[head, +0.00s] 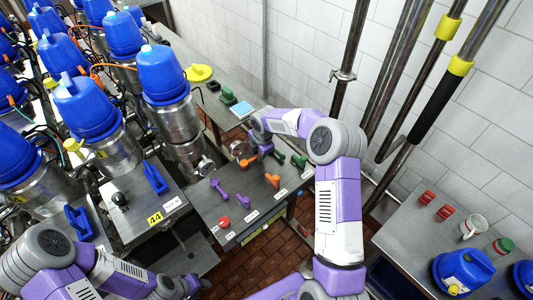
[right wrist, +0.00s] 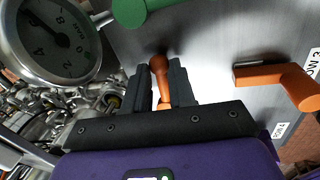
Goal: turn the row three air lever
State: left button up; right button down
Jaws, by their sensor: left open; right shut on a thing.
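The orange air lever (right wrist: 160,72) stands between the two dark fingers of my right gripper (right wrist: 161,88), which is shut on it. In the head view this orange lever (head: 247,161) shows at the back of the grey panel, partly hidden by my right gripper (head: 258,152). A second orange lever (head: 272,181) sits nearer the row labels; it also shows at the right of the right wrist view (right wrist: 278,82), by a label that seems to read row 3. My left gripper (head: 172,289) is low at the left in the head view, open and away from the panel; its fingertips are hard to see.
Green levers (head: 298,160) and purple levers (head: 219,189) flank the orange ones. A round gauge (right wrist: 48,38) is close to my right gripper.

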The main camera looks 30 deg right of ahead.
jog(key=shift+w+r+n, duration=0.1)
jog(key=shift+w+n, duration=0.35)
jog(key=shift+n, duration=0.15)
jog(key=c, duration=1.1)
grip_release()
jog(key=shift+s+d+r, duration=0.1)
jog(key=shift+s+r, duration=0.15)
jog(key=shift+r, duration=1)
jog(key=shift+s+r, duration=0.2)
jog(key=shift+r, duration=1)
jog(key=shift+s+d+r, duration=0.1)
jog(key=shift+s+r, duration=0.15)
jog(key=shift+r, duration=1)
